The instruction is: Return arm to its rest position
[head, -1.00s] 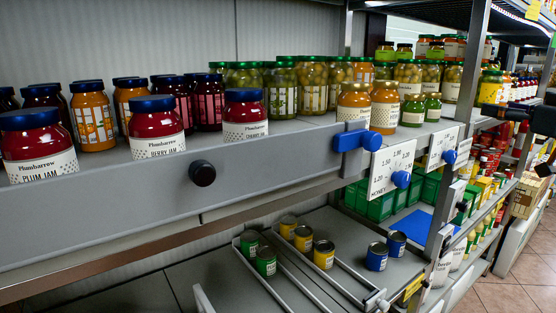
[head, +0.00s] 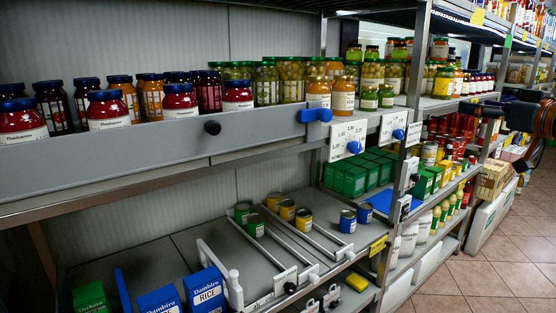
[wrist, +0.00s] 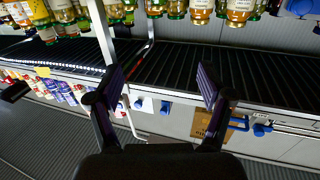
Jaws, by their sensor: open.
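My gripper (wrist: 162,84) shows in the wrist view with its two dark fingers spread wide apart and nothing between them. Dark parts of my arm (head: 543,120) show at the right edge of the head view, in front of the far shelves and above the tiled aisle. The rest of the arm is out of frame. In the wrist view the jars (wrist: 240,12) along the top look upside down, and the fingers appear clear of them.
The upper shelf (head: 120,150) holds rows of jam, pickle and honey jars. The lower shelf (head: 200,235) holds several cans between dividers, with blue rice boxes (head: 206,291) in front. Green boxes (head: 349,180) stand further right. The tiled floor (head: 490,270) at right is clear.

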